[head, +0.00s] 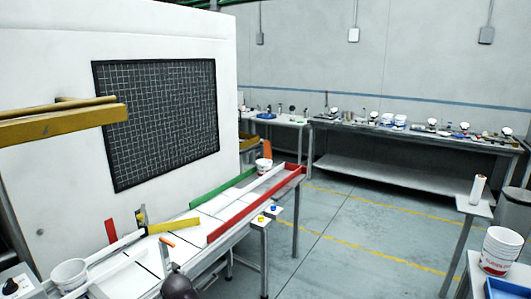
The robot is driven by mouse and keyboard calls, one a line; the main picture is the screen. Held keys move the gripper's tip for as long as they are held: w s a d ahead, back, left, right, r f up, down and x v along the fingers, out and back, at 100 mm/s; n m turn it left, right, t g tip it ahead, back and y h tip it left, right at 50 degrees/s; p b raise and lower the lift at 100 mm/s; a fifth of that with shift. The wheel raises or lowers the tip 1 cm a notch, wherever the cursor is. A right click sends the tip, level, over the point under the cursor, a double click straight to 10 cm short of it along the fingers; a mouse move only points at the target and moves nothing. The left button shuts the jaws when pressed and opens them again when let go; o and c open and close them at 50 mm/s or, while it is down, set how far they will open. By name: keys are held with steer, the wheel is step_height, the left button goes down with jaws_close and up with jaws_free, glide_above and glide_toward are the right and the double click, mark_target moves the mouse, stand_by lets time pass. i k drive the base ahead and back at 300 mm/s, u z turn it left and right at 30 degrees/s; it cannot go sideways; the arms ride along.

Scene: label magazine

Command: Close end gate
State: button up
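A white-topped conveyor or magazine track (128,276) runs from the lower left toward the centre, beside a white machine housing (50,170). A yellow bar (174,225) lies slantwise across it, with a small upright yellow and dark bracket (141,217) at its left end. A red upright plate (110,230) stands at the track's far side. Which of these pieces is the end gate I cannot tell, nor whether it is open or closed. A short orange piece (167,241) sits near the yellow bar. My gripper is not recognisable in the head view.
A long red rail (258,203) and a green rail (225,186) border the track's far part, where a white cup (264,166) stands. A white tub (70,275) is at lower left. A dark rounded thing (180,287) covers the near edge.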

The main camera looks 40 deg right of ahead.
mark_target(267, 147)
steer(key=u, duration=0.25)
steer(key=k, duration=0.35)
steer(key=z, duration=1.85)
steer(key=i, duration=2.6)
